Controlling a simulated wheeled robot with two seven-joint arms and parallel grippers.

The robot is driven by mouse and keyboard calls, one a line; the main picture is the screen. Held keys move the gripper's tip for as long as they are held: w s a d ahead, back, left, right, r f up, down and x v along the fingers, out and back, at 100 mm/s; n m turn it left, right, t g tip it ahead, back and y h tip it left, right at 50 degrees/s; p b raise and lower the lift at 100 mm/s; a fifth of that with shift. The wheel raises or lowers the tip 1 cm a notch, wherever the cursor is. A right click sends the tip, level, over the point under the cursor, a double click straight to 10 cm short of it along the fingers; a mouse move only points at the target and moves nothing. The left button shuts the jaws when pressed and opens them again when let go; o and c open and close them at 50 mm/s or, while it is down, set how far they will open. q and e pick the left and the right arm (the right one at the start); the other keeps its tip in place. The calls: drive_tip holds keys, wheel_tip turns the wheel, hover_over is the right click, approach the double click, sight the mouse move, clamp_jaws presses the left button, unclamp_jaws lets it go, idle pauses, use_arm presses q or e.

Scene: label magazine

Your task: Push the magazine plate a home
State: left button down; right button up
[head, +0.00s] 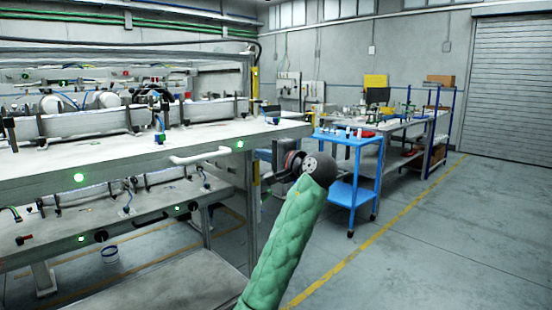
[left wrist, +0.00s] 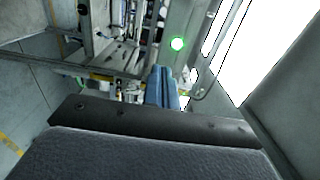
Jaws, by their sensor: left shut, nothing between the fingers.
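A rack on the left holds an upper grey plate (head: 120,152) with a white bar handle (head: 200,155) and green lights on its front edge. A lower plate (head: 100,215) of the same kind lies beneath it. I cannot tell which is plate a. My left gripper (head: 272,168) is just right of the upper plate's near end, partly hidden by my wrist. In the left wrist view its blue fingers (left wrist: 161,86) are together and empty, beside a grey edge with a lit green lamp (left wrist: 177,44). No contact is visible. My right gripper is not in view.
A blue cart (head: 350,140) with small items stands beyond my left wrist. A long workbench (head: 405,125) is behind it. Rack posts (head: 252,205) stand close to the arm. The floor (head: 450,240) at the right is clear.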

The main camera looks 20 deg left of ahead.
use_arm(q)
drive_tip(key=shift+x, duration=2.25)
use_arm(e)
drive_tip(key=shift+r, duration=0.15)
